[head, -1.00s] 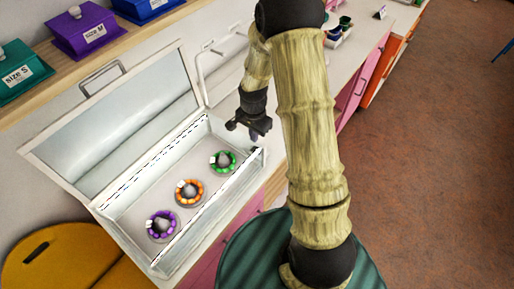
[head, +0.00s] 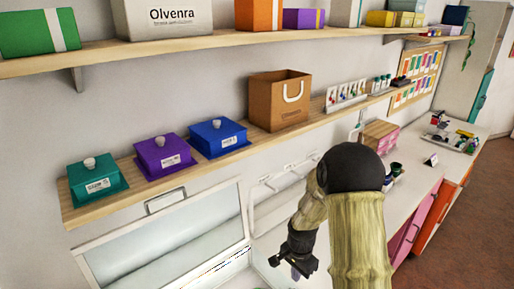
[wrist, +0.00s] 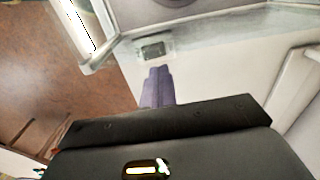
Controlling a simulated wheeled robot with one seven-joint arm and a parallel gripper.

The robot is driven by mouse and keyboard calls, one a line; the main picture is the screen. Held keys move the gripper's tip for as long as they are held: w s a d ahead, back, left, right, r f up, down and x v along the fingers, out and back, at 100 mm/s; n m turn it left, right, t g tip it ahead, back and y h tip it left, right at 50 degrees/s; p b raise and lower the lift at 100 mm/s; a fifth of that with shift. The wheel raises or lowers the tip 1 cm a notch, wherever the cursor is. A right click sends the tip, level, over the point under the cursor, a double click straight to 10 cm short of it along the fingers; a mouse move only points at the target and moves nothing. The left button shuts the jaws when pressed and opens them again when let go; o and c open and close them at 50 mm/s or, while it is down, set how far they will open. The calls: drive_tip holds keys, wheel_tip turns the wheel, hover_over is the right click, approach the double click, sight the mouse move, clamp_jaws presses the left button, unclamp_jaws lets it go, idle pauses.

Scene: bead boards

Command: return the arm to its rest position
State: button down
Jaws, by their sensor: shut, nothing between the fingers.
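My gripper (head: 300,271) hangs at the end of my bent arm, in the lower middle of the head view. Its fingers point down beside the white case, whose open lid (head: 165,255) stands at the lower left. In the wrist view, the two purple-grey fingertips (wrist: 157,86) lie together with nothing between them. A pale edge with a small grey latch-like part (wrist: 154,48) shows just beyond them. The inside of the case is mostly cut off in the head view.
A wooden shelf (head: 188,173) behind the case carries green (head: 96,184), purple (head: 163,160) and blue (head: 218,140) lidded boxes and a brown bag (head: 279,103). Another loaded shelf (head: 225,42) runs above. The counter (head: 412,180) continues right; open floor (head: 490,200) lies at far right.

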drive_tip(key=s+r+n, duration=0.1)
drive_tip(key=s+r, duration=0.1)
drive_tip(key=r, duration=0.1)
drive_tip(key=s+r+n, duration=0.1)
drive_tip(key=r+n, duration=0.1)
drive_tip(key=r, duration=0.1)
drive_tip(key=s+r+n+t, duration=0.1)
drive_tip(key=s+r, duration=0.1)
drive_tip(key=shift+s+r+n, duration=0.3)
drive_tip(key=shift+r+n, duration=0.1)
drive_tip(key=s+r+n+t, duration=0.1)
drive_tip(key=s+r+n, duration=0.4)
drive_tip(key=s, duration=0.3)
drive_tip(key=shift+s+r+n+t, duration=0.3)
drive_tip(key=shift+r+n, duration=0.1)
drive_tip(key=shift+r, duration=0.15)
